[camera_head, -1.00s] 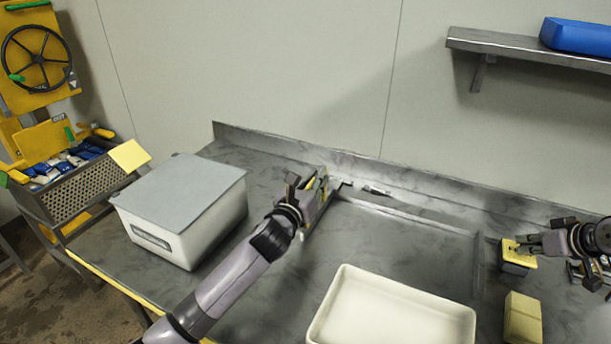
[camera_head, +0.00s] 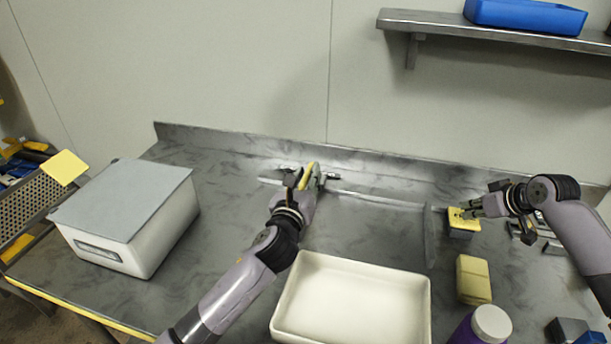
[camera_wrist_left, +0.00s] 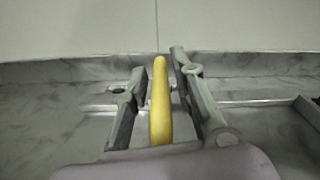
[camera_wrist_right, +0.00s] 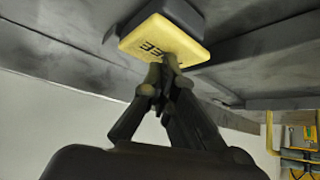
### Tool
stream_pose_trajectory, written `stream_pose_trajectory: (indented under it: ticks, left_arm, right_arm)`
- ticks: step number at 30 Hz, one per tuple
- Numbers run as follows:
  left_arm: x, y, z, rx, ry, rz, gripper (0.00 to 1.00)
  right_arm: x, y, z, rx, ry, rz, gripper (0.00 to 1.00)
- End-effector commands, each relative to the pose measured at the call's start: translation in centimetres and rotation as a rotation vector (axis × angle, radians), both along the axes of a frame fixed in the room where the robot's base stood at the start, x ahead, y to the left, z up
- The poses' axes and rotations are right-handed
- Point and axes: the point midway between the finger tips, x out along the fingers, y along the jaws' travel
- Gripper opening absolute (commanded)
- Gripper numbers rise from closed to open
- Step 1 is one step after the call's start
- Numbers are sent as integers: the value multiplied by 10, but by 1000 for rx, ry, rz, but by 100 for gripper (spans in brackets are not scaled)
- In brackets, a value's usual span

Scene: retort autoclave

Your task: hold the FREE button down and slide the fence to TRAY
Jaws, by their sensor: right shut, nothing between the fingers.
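The fence's upright yellow handle (camera_wrist_left: 160,105) stands between the fingers of my left gripper (camera_wrist_left: 158,95), which look apart, with narrow gaps beside it. In the head view, my left gripper (camera_head: 303,180) is at the yellow handle (camera_head: 309,176), near the back of the metal bench; it hides most of the fence's body. The yellow FREE button (camera_wrist_right: 155,40), with only part of its lettering readable, sits on a dark block. My right gripper (camera_wrist_right: 163,72) is shut and empty, its fingertips against the button's face. The button also shows in the head view (camera_head: 460,217).
A cream tray (camera_head: 290,318) lies in front of the fence. A lidded white box (camera_head: 165,230) stands left. A thin upright metal plate (camera_head: 430,237), a yellow block (camera_head: 474,280) and a white-capped purple bottle (camera_head: 492,322) are to the right. A wall shelf (camera_head: 440,23) is above.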

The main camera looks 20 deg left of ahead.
Motion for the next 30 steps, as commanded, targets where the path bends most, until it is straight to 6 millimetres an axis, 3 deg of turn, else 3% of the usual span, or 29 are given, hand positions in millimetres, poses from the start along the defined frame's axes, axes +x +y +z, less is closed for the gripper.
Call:
stream_pose_trajectory:
  ticks: [14,17,30]
  left_arm:
    - [-5,1,0,1,-2,0,33]
    - [-17,1,0,2,-1,-1,33]
    - [-104,1,0,0,-1,-1,33]
  right_arm:
    - [-1,-1,-4,-3,7,-1,0]
    - [-1,-1,-4,-3,7,-1,0]
    - [-1,-1,-4,-4,8,-1,0]
